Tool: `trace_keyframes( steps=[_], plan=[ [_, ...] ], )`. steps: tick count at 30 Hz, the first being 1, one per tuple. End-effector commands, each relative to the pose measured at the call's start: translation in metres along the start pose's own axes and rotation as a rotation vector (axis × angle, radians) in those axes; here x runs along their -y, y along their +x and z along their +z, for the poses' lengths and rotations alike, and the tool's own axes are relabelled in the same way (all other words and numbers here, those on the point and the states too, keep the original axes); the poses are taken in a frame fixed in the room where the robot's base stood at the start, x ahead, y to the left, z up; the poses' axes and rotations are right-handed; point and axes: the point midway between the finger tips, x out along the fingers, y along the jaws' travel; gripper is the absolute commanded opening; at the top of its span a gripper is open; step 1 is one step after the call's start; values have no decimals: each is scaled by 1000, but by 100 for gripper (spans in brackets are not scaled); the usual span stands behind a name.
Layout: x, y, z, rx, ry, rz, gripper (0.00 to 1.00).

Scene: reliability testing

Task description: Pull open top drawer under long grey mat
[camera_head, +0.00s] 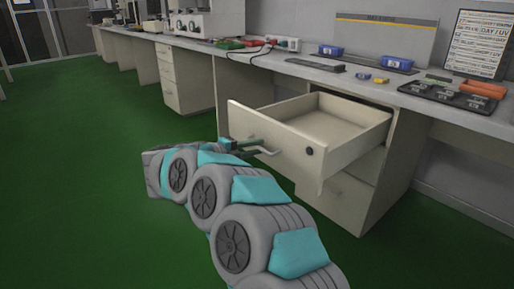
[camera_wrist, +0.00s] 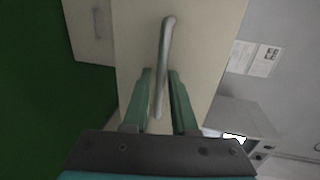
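The cream top drawer (camera_head: 280,145) under the bench is pulled well out, and its empty inside shows. Its metal bar handle (camera_wrist: 165,55) stands out from the front panel. A long grey mat (camera_head: 316,65) lies on the bench top above the drawer. My gripper (camera_wrist: 160,85) is at the drawer front in the wrist view, with its green fingers on either side of the handle's lower end. Gaps show between fingers and handle, so it is open around the bar. In the head view my gripper (camera_head: 250,145) is beside the handle, its fingertips hard to make out.
A lower drawer (camera_head: 349,190) is shut below the open one. Blue bins (camera_head: 331,51) and a dark tray with parts (camera_head: 447,95) stand on the bench. Another drawer unit (camera_head: 185,80) stands further left. The green floor (camera_head: 90,200) at left is clear.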

Motion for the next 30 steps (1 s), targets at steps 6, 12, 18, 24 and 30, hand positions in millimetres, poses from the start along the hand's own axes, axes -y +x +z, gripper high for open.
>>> trace_keyframes(
  steps=[6,12,18,24,30],
  plan=[
    [0,-37,0,2,-1,0,25],
    [-1,-62,1,3,-1,1,25],
    [-1,-68,0,0,-1,1,25],
    [-1,-67,0,1,-1,1,25],
    [27,-58,20,114,3,-2,25]
  ],
)
